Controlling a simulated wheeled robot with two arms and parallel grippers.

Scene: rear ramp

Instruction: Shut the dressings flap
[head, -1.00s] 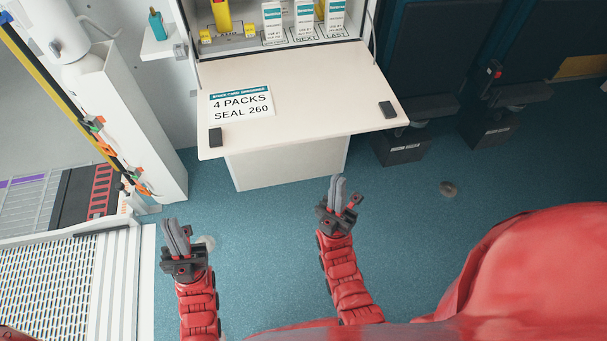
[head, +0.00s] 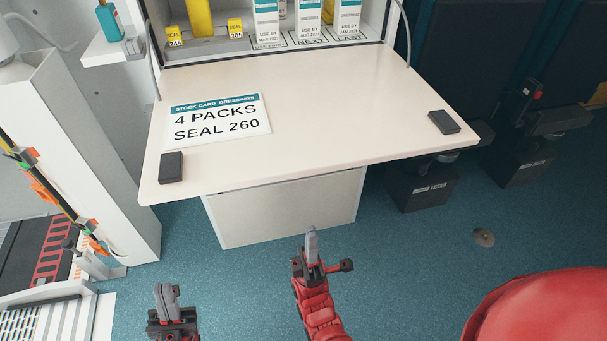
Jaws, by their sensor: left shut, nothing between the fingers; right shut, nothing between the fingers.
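The dressings flap (head: 300,110) is a cream panel folded down and lying about level, hinged along its back edge at the open cabinet. A stock card (head: 218,118) reading "4 PACKS SEAL 260" lies on its left part. Black blocks sit near its front corners, one at left (head: 171,167) and one at right (head: 443,122). My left gripper (head: 166,296) is shut and empty, low in the view in front of the flap's left end. My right gripper (head: 311,242) is shut and empty, in front of the flap's middle, apart from its front edge.
White packs (head: 308,20) and yellow seals (head: 235,28) stand inside the cabinet. A teal bottle (head: 109,20) is on a small shelf at left. A white post (head: 100,150) stands at left, dark folded seats (head: 460,70) at right. The blue floor (head: 420,270) is mostly clear.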

